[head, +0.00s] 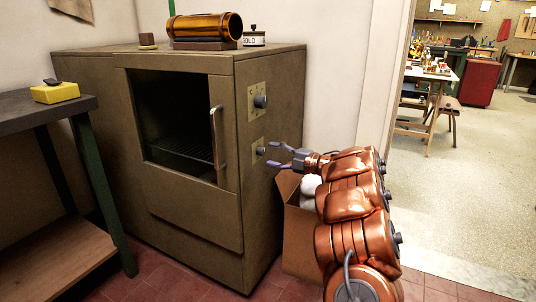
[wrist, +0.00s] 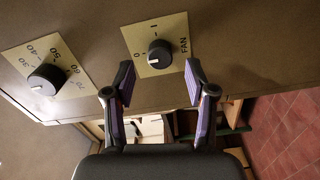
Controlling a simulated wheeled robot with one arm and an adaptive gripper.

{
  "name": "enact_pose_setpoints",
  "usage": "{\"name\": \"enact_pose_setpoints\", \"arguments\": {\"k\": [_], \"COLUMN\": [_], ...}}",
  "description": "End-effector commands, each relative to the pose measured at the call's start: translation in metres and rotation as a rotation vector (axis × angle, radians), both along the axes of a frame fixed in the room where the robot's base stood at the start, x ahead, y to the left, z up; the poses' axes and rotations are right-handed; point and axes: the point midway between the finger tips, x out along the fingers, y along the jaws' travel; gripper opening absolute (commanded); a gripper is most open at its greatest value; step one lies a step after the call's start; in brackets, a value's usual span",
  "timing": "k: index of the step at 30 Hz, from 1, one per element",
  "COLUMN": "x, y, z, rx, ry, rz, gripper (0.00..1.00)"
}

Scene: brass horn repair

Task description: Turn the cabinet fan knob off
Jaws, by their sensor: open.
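The brown cabinet (head: 190,220) stands against the wall, with its controls on the right side face. The fan knob (wrist: 160,54) is black with a pale pointer mark, on a yellowish plate marked FAN, 0 and 1. The mark appears to point toward the 0 side, but I cannot tell its exact setting. In the head view the fan knob (head: 260,151) is the lower of two. My gripper (head: 277,156) is open and empty, its fingertips close to the lower knob. In the wrist view my gripper (wrist: 157,85) has its fingers either side of the knob's line, apart from it.
A temperature knob (wrist: 47,80) with a numbered dial sits beside the fan plate; it is the upper knob (head: 260,101) in the head view. A cardboard box (head: 298,235) stands under my arm. A dark bench (head: 50,115) is left. Open floor (head: 460,200) lies right.

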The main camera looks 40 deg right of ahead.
Motion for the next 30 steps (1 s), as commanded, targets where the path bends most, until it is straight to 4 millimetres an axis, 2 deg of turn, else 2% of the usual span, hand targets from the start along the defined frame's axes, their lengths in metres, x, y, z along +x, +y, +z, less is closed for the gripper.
{"name": "enact_pose_setpoints", "arguments": {"k": [6, 12, 18, 30], "x": [-0.043, -0.072, -0.085, -0.086], "y": [-0.014, -0.022, -0.026, -0.026], "z": [-0.001, 0.000, 0.000, 0.000], "rx": [0.002, 0.001, 0.001, 0.001], "ry": [0.001, -0.001, 0.000, 0.000], "rz": [-0.004, -0.001, -0.001, 0.000], "gripper": [0.56, 0.56, 0.56, 0.56]}}
